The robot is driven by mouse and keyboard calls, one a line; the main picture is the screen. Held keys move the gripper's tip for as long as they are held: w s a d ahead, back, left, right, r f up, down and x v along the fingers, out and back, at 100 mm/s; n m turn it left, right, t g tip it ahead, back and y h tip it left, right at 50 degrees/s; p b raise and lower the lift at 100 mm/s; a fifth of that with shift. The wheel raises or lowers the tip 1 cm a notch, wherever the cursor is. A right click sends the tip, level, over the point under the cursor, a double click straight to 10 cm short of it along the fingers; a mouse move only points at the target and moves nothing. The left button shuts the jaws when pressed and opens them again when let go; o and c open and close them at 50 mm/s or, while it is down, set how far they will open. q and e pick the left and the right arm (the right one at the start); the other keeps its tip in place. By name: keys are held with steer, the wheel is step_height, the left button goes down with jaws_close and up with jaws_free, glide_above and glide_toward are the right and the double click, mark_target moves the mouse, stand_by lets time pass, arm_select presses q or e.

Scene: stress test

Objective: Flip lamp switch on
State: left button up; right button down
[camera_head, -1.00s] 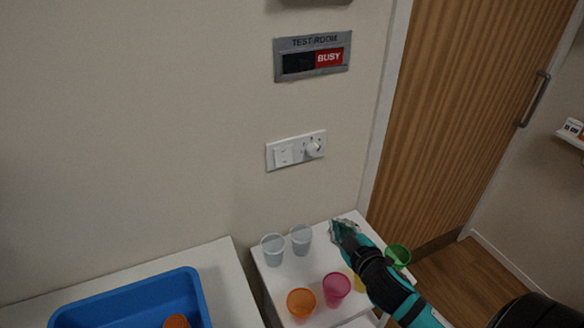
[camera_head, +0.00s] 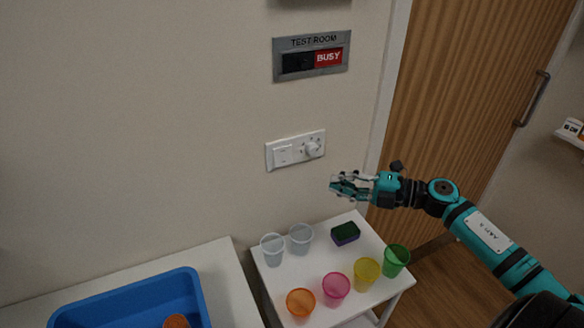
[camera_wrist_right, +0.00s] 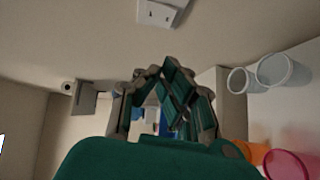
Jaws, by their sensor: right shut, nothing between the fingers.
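The lamp switch is on a white wall plate (camera_head: 295,151) below the sign. The plate has a square rocker (camera_head: 283,155) on its left and a round dial (camera_head: 312,149) on its right. In the right wrist view part of a white plate (camera_wrist_right: 160,13) shows at the top edge. My right gripper (camera_head: 334,186) is shut and empty, with its fingers pointing left. In the head view it appears below and right of the plate, apart from it. The rocker's exact tilt is too small to tell. My left gripper is not in view.
A white side table (camera_head: 312,284) holds clear cups (camera_head: 272,250), coloured cups (camera_head: 336,288) and a dark sponge (camera_head: 345,233). A blue tray (camera_head: 195,290) is at the lower left. A "BUSY" sign (camera_head: 312,54) hangs above the plate. A wooden door (camera_head: 470,100) is at right.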

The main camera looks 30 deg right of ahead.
mark_target(283, 156)
steer(key=shift+w+d+p+x, duration=0.35)
steer(key=shift+p+x, duration=0.5)
steer(key=shift+x, duration=1.3)
steer(key=shift+w+d+p+x, duration=0.35)
steer(key=shift+p+x, duration=0.5)
steer(key=shift+x, duration=1.3)
steer(key=shift+w+d+p+x, duration=0.35)
steer(key=shift+p+x, duration=0.5)
steer(key=shift+x, duration=1.35)
steer(key=shift+s+f, duration=0.15)
steer(key=shift+f, duration=0.05)
